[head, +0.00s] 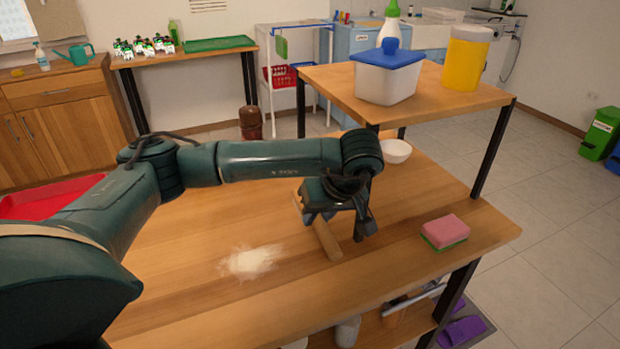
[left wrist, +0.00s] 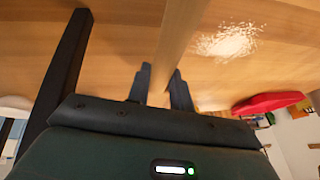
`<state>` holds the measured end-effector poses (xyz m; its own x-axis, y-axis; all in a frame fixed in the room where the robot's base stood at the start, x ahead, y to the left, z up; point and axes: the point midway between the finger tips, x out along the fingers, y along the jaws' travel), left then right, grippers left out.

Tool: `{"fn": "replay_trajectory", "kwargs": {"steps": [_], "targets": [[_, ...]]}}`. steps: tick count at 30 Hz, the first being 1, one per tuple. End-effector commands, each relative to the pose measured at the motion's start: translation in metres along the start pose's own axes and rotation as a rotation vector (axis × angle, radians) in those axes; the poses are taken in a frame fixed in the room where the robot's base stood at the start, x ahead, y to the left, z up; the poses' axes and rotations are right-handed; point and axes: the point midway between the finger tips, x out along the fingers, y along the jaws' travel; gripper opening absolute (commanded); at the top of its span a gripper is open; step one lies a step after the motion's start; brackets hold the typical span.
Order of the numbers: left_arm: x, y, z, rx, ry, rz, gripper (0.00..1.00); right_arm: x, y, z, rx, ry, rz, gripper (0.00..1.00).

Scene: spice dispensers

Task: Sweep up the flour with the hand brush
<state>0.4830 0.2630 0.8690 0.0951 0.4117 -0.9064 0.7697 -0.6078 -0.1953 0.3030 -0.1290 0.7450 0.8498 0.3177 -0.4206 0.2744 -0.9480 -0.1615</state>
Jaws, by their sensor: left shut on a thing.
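A patch of white flour (head: 252,261) lies spread on the wooden table, left of my left gripper; it also shows in the left wrist view (left wrist: 228,42). My left gripper (head: 335,216) is low over the table, to the right of the flour. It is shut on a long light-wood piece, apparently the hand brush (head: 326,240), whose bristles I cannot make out. In the left wrist view the wooden piece (left wrist: 178,32) runs between the fingers (left wrist: 160,75). The brush is apart from the flour. My right gripper is not in view.
A pink and green sponge (head: 444,231) lies near the table's right edge. A white bowl (head: 396,151) is behind my gripper. A red object (head: 45,197) is at the left. A raised shelf (head: 440,100) with a blue-lidded tub (head: 388,78) and yellow container (head: 466,60) stands at the back right.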

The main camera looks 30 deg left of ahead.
Motion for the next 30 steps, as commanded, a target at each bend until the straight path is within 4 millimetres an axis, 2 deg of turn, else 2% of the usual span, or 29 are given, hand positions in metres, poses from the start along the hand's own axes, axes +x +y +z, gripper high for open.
{"fn": "replay_trajectory", "kwargs": {"steps": [3,12,30], "targets": [[-0.014,-0.002,-0.004,-0.003,0.001,0.000,0.01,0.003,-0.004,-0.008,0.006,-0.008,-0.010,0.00],[-0.037,-0.005,-0.010,-0.010,-0.001,-0.004,0.01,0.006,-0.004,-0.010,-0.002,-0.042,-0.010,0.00],[-0.038,-0.004,-0.010,-0.011,-0.001,-0.004,0.01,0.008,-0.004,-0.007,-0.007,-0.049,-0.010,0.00]]}}
